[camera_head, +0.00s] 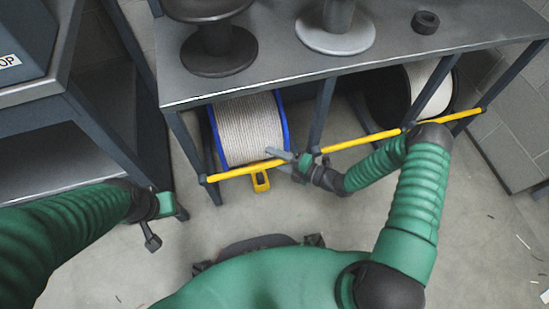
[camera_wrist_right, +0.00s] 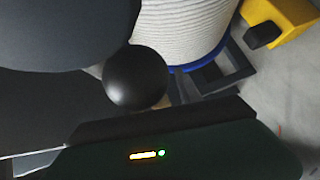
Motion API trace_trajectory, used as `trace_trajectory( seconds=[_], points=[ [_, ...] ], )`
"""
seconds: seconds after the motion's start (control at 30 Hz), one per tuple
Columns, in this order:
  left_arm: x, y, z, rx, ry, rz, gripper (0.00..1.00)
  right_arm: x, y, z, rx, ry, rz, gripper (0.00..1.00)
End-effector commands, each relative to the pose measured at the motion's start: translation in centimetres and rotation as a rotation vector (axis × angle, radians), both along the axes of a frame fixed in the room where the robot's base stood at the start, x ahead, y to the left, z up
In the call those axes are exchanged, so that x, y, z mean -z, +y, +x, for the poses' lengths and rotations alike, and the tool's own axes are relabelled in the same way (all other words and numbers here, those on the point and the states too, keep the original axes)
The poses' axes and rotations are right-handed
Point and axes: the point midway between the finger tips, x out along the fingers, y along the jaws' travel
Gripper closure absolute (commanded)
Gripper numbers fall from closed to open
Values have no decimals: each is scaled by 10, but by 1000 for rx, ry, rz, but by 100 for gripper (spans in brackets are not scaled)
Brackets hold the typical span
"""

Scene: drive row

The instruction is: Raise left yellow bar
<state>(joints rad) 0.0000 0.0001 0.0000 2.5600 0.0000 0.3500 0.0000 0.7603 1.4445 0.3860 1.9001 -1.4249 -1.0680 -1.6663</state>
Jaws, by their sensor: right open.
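The left yellow bar (camera_head: 232,173) runs across the front of the left bay of the metal bench, in front of a spool of pale rope. A yellow bracket with an opening (camera_head: 261,181) hangs below it. My right gripper (camera_head: 278,158) is open at the bar, just above the bracket; I cannot tell whether it touches. In the right wrist view a yellow part (camera_wrist_right: 284,22) shows at the top right, with a dark piece on it. My left gripper (camera_head: 151,240) is low at the left, away from the bar; its jaws are unclear.
The rope spool (camera_head: 247,129) with blue flanges sits behind the bar. A second yellow bar (camera_head: 358,141) continues right, before another spool (camera_head: 430,88). Bench legs (camera_head: 321,114) divide the bays. A grey shelf unit (camera_head: 60,160) stands left. The floor in front is mostly clear.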

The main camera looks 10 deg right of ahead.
Motion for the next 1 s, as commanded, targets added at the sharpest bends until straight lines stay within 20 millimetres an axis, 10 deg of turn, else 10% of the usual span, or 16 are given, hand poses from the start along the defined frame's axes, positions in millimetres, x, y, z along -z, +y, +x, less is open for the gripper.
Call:
trace_trajectory(
  seconds=[0.4, 1.0],
  points=[
    [0, 0, 0, 0, 0, 0, 64, 0, 0, 0, 0, 1, -1, 100],
    [0, 0, 0, 0, 0, 0, 64, 2, 0, -1, -1, 5, -2, 100]
  ],
)
